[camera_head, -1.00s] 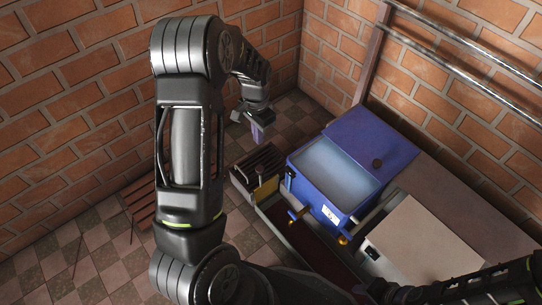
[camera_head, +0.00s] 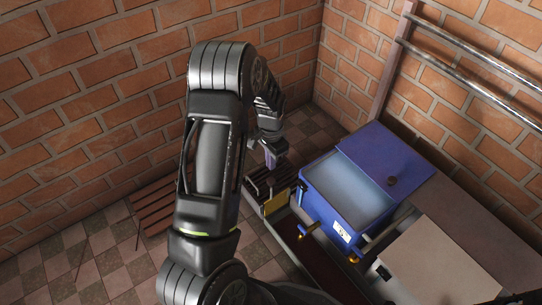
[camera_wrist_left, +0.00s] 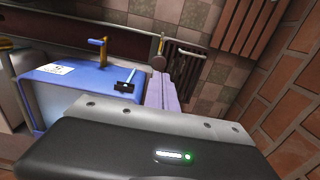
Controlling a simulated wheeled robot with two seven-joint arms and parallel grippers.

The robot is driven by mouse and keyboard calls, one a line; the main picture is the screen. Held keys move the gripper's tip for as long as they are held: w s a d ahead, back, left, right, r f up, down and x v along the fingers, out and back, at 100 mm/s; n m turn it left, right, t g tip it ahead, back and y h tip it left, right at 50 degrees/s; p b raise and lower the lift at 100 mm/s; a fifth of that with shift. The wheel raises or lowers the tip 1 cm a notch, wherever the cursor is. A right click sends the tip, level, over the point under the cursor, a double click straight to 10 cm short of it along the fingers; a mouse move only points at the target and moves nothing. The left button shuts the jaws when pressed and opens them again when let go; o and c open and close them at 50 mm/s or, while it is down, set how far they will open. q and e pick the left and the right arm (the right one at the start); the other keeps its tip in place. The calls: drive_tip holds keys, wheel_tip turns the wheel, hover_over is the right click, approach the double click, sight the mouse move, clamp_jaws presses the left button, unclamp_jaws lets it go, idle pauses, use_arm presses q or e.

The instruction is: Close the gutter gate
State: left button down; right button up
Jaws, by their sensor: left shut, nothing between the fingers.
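The gutter (camera_head: 318,255) is a long dark red channel along the front of the blue tank (camera_head: 338,222). At its far end stands a small upright yellow plate (camera_head: 276,203), which looks like the gutter gate, beside a dark slatted grate (camera_head: 262,181). My left gripper (camera_head: 271,159) is shut and empty, pointing down just above and behind the plate, over the grate. In the left wrist view its purple fingers (camera_wrist_left: 166,92) are together, and a brass-coloured piece (camera_wrist_left: 159,62) shows near their tips. I cannot tell whether they touch it. My right gripper is out of view.
The blue tank has an open top, a brass tap (camera_head: 312,230) and a blue lid (camera_head: 388,165) with a dark knob. A pale board (camera_head: 445,262) lies to the right. A brown slatted rack (camera_head: 155,205) is on the tiled floor. Brick walls close off the far side.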

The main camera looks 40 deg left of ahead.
sight(271, 180)
use_arm(q)
wheel_tip(271, 180, down, 7)
drive_tip(key=shift+r+b, duration=0.1)
drive_tip(key=shift+b, duration=1.1)
wheel_tip(271, 180, down, 4)
drive_tip(key=shift+f+b, duration=0.25)
drive_tip(key=shift+b, duration=1)
drive_tip(key=shift+s, duration=0.1)
drive_tip(key=shift+r, duration=0.1)
